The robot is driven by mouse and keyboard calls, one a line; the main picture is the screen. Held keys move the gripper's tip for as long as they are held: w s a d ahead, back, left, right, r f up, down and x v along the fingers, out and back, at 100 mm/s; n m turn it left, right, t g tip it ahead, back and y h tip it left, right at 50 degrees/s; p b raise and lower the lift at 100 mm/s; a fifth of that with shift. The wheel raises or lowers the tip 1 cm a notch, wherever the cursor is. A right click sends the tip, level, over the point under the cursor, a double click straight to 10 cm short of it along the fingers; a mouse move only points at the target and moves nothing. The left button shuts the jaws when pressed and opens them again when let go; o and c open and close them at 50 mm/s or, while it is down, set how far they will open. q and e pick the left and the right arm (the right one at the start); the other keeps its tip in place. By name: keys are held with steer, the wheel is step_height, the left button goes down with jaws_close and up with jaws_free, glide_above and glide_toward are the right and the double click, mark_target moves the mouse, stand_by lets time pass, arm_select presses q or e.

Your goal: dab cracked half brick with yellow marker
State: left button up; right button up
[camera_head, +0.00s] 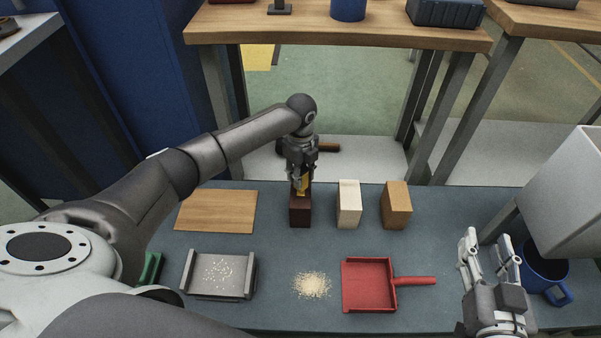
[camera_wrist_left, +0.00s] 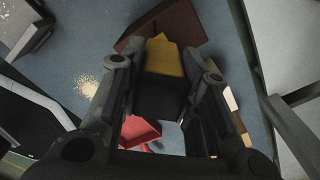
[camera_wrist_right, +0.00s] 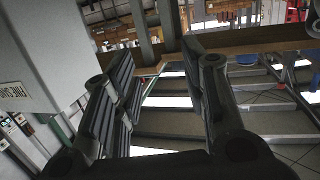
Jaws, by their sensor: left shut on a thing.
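My left gripper (camera_head: 302,176) points down in the head view and is shut on the yellow marker (camera_head: 303,186). The marker, yellow with a black part, also shows between the fingers in the left wrist view (camera_wrist_left: 165,58). Its tip is at the top of a dark red-brown block (camera_head: 300,212); whether they touch I cannot tell. The block shows behind the marker in the left wrist view (camera_wrist_left: 180,20). A pale block (camera_head: 349,205) and an orange-tan block (camera_head: 396,206) stand to its right. No crack is visible on any block. My right gripper (camera_head: 490,250) is open and empty at the bench's right.
A wooden board (camera_head: 216,212), a grey tray with white bits (camera_head: 240,290), a pale powder heap (camera_head: 311,285), a red dustpan (camera_head: 368,287) and a blue mug (camera_head: 545,275) are on the blue-grey bench.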

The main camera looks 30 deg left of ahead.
arm_select(q)
steer(key=shift+r, duration=0.3)
steer(key=shift+r+p, duration=0.3)
steer(key=shift+p, duration=0.3)
steer(key=shift+r+p, duration=0.3)
steer(key=shift+p, duration=0.05)
steer(key=shift+r+p, duration=0.25)
steer(key=shift+p, duration=0.05)
steer(key=shift+r, duration=0.25)
steer(key=shift+r+p, duration=0.6)
steer(key=shift+p, duration=0.35)
steer(key=shift+r+p, duration=0.5)
steer(key=shift+p, duration=0.1)
arm_select(e)
steer(key=s+d+f+g+h, duration=0.1)
steer(key=s+d+f+g, duration=0.2)
steer(key=s+f+g, duration=0.3)
steer(key=s+d+f+g+h, duration=0.2)
steer(key=s+f+g, duration=0.4)
steer(key=s, duration=0.4)
steer(key=shift+s+d+f+m, duration=0.25)
steer(key=shift+s+d+m, duration=0.1)
steer(key=shift+d, duration=0.35)
